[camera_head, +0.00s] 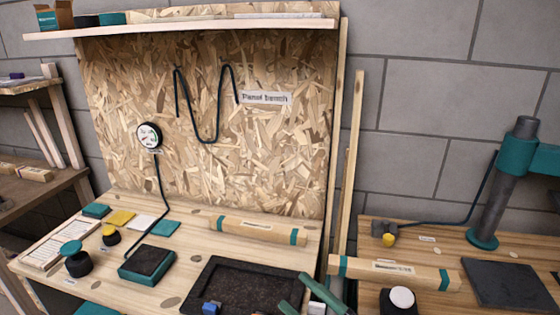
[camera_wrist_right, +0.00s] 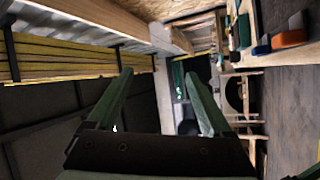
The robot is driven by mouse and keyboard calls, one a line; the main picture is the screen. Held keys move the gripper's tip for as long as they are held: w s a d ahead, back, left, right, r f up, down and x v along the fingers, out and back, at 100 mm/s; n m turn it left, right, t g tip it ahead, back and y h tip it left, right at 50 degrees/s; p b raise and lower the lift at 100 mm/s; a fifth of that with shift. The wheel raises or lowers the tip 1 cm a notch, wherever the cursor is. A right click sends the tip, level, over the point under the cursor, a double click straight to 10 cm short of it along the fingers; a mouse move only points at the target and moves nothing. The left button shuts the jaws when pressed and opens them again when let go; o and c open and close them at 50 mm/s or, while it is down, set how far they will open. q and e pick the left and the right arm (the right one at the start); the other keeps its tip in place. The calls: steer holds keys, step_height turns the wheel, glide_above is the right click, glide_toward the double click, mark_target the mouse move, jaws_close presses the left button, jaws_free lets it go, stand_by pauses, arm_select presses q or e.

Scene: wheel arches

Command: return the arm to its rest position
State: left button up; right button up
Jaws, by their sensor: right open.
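My right gripper (camera_head: 306,292) shows at the bottom of the head view, with its green fingers over the front of the panel bench. In the right wrist view the same gripper (camera_wrist_right: 158,76) has its two green fingers spread apart with nothing between them. The rest of the right arm is mostly out of the head view. I cannot make out my left gripper in either view.
A black tray (camera_head: 235,266) lies just left of the right gripper, with a blue block (camera_head: 211,307) at its front. Wooden beams (camera_head: 258,229) lie behind. A white-topped round button (camera_head: 402,297) and a dark mat (camera_head: 512,284) are to the right.

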steer(key=s+d+f+m+t+h+p, duration=0.1)
steer(key=d+f+m+t+h, duration=0.1)
steer(key=d+f+m+h, duration=0.7)
arm_select(q)
steer(key=r+p, duration=0.1)
steer(key=a+r+p, duration=0.1)
steer(key=shift+s+a+r, duration=0.1)
steer(key=shift+s+r, duration=0.1)
steer(key=shift+r, duration=0.2)
arm_select(e)
steer(key=s+d+f+m+g+h, duration=0.2)
steer(key=s+f+m+g, duration=0.1)
steer(key=s+f+m, duration=0.3)
steer(key=s+d+f+m+g+h, duration=0.1)
steer(key=s+f+m+g+h, duration=0.1)
steer(key=s+f+m, duration=0.4)
steer(key=s+f+g, duration=0.1)
steer(key=s+f, duration=0.2)
steer(key=s, duration=0.1)
steer(key=shift+d+f+g+h, duration=0.2)
steer(key=shift+d+g+h, duration=0.1)
steer(key=shift+d+h, duration=0.1)
